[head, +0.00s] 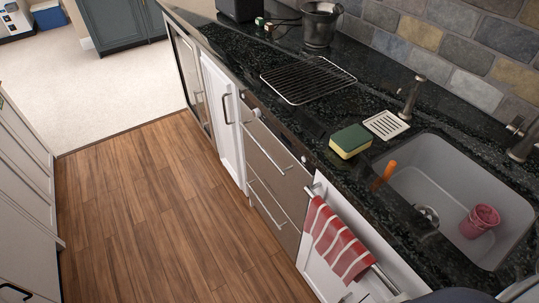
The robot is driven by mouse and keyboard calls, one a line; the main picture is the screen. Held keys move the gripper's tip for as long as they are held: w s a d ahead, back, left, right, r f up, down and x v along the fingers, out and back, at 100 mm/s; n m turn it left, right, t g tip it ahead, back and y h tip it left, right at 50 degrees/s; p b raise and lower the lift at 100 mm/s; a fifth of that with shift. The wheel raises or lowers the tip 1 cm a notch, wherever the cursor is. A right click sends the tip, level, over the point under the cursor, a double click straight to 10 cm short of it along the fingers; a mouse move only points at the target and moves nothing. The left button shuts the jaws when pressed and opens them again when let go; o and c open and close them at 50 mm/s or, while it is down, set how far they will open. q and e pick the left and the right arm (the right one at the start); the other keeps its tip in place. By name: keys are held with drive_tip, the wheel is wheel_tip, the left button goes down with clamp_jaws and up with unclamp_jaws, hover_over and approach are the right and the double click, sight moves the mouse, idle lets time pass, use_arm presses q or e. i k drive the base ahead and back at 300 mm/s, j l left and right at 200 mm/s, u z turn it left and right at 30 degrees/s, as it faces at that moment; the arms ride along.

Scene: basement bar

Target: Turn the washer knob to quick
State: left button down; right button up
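A steel-fronted appliance with two drawers (272,158) is built in under the black counter, between a white cabinet door and the towel rail. It may be the washer; I cannot tell for sure. Small round knob-like parts show along its top front edge, one at the left end (257,112) and one near the right end (304,159). They are too small for me to read any marking or setting. Both drawers look shut. Neither of my grippers is in view.
The counter holds a wire rack (308,79), a dark metal bucket (320,22), a sponge (350,141) and a sink (437,184) with a red cup (480,221). A red striped towel (338,240) hangs on the front. The wooden floor (150,205) is clear.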

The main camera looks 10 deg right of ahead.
sight(257, 113)
drive_tip(key=i+j+z, duration=0.15)
drive_tip(key=z, duration=0.8)
drive_tip(key=i+j+z, duration=0.3)
drive_tip(key=j, duration=0.45)
drive_tip(key=j+z, duration=0.35)
drive_tip(key=j, duration=0.4)
drive_tip(key=j+z, duration=0.3)
drive_tip(key=j, duration=0.55)
drive_tip(key=i, duration=0.05)
